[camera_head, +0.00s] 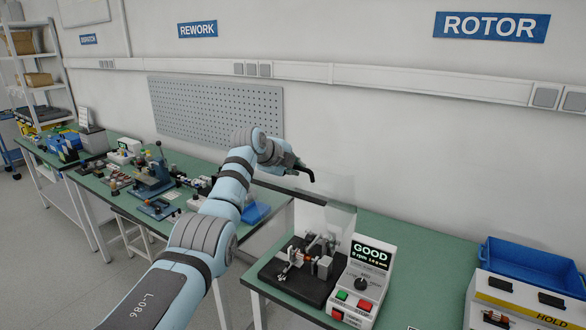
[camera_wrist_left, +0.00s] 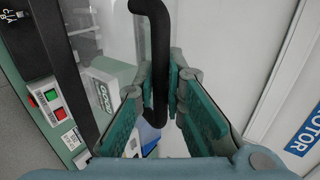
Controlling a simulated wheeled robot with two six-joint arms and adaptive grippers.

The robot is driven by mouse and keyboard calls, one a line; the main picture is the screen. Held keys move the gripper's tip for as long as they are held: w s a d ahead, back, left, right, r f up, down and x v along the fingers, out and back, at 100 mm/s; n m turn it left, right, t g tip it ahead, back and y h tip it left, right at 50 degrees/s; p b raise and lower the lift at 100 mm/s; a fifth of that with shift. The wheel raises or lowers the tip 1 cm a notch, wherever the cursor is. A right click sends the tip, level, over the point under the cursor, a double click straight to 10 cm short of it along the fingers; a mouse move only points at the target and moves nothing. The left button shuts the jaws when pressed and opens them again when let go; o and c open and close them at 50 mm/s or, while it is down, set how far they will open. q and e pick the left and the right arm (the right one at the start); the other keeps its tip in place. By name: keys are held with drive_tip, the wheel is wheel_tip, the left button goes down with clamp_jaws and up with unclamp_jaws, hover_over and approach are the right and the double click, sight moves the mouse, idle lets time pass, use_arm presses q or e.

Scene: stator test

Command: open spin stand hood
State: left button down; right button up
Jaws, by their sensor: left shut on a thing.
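The spin stand (camera_head: 283,284) sits on the green bench with its black base and a small rotor (camera_head: 307,259) on metal supports. Its clear hood (camera_head: 335,216) shows faintly above and behind the base, and appears raised. My left gripper (camera_head: 291,165) is high above the stand, shut on the hood's black handle. In the left wrist view the black handle (camera_wrist_left: 157,35) runs between the green finger pads of my left gripper (camera_wrist_left: 161,88). The exact tilt of the hood is hard to tell through the clear material. My right gripper is not in view.
A control box (camera_head: 361,283) with a "GOOD" display and red and green buttons stands right of the base. The wall with a pegboard (camera_head: 215,106) is close behind.

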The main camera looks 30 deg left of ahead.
use_arm(q)
drive_tip(key=c, duration=1.7)
unclamp_jaws()
drive_tip(key=shift+o, duration=0.2)
